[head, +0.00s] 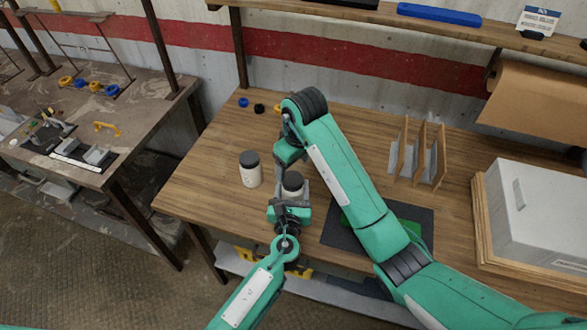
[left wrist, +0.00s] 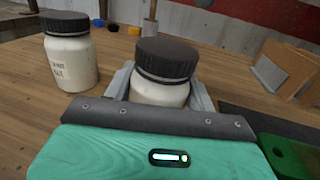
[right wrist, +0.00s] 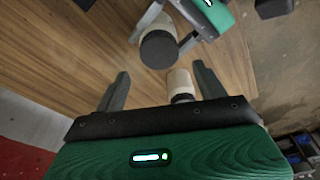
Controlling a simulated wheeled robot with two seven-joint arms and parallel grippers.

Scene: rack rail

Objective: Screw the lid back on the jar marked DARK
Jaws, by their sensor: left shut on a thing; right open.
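A white jar (head: 292,190) with a black lid (head: 293,179) stands on the wooden bench; the lid sits on its mouth, and I cannot tell how tight. My left gripper (left wrist: 162,90) is shut on this jar's body from the front. Its label is hidden. A second white jar (head: 250,174) with a dark lid stands just to its left, apart from it. Its label shows in the left wrist view (left wrist: 68,65) but is too blurred to read surely. My right gripper (right wrist: 162,85) is open and empty, close to the held jar's lid (right wrist: 158,49), which lies beyond its fingertips.
Small blue, black and yellow pieces (head: 259,108) lie at the back of the bench. A dark mat (head: 335,236) with a green item lies right of the jars. A wooden divider rack (head: 408,150) and a grey box (head: 535,215) stand farther right. The bench's left part is clear.

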